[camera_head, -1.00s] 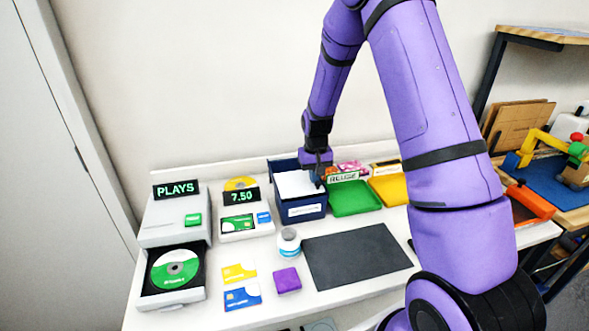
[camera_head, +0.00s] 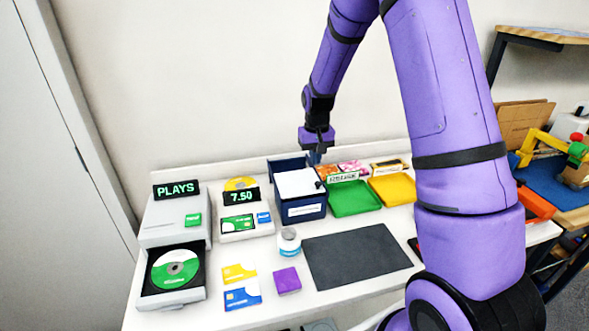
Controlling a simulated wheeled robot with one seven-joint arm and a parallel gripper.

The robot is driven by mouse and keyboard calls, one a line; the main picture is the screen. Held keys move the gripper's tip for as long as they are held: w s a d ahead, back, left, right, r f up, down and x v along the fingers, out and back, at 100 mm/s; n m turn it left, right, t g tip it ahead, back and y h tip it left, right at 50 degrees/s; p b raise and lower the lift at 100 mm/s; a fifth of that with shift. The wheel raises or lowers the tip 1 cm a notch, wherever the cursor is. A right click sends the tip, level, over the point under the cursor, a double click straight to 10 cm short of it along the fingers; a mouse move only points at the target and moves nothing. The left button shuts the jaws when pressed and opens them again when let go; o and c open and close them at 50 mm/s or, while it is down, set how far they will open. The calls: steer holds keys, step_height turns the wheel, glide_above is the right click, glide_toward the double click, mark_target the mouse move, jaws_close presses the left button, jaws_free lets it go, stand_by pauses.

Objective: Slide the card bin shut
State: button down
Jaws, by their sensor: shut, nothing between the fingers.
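The card bin (camera_head: 304,210) seems to be the dark blue box with a white label on its front, at the middle of the white table. A white surface shows in its top; I cannot tell whether this is cards or a lid. A dark blue part (camera_head: 285,166) stands up behind it. My gripper (camera_head: 315,158) is shut and empty, above the bin's back right corner. I cannot tell whether its tips touch the bin; its arm comes in from the upper right.
A green tray (camera_head: 353,201) and a yellow tray (camera_head: 394,188) stand right of the bin. A 7.50 card reader (camera_head: 243,228) and an open disc drawer (camera_head: 173,296) lie left. A dark mat (camera_head: 357,257), a white-and-blue round item (camera_head: 288,240) and a purple block (camera_head: 287,281) lie in front.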

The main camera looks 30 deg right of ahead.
mark_target(318, 183)
steer(key=c, duration=1.4)
jaws_free()
steer(key=shift+r, duration=0.1)
steer(key=o, duration=0.4)
steer(key=shift+s+r+m, duration=0.2)
steer(key=shift+r+m, duration=0.1)
steer(key=shift+m, duration=0.2)
steer(key=s+r+m, duration=0.3)
steer(key=r+m, duration=0.1)
steer(key=m, duration=0.4)
steer(key=f, duration=1)
steer(key=shift+a+f, duration=0.3)
steer(key=shift+a, duration=0.05)
jaws_close()
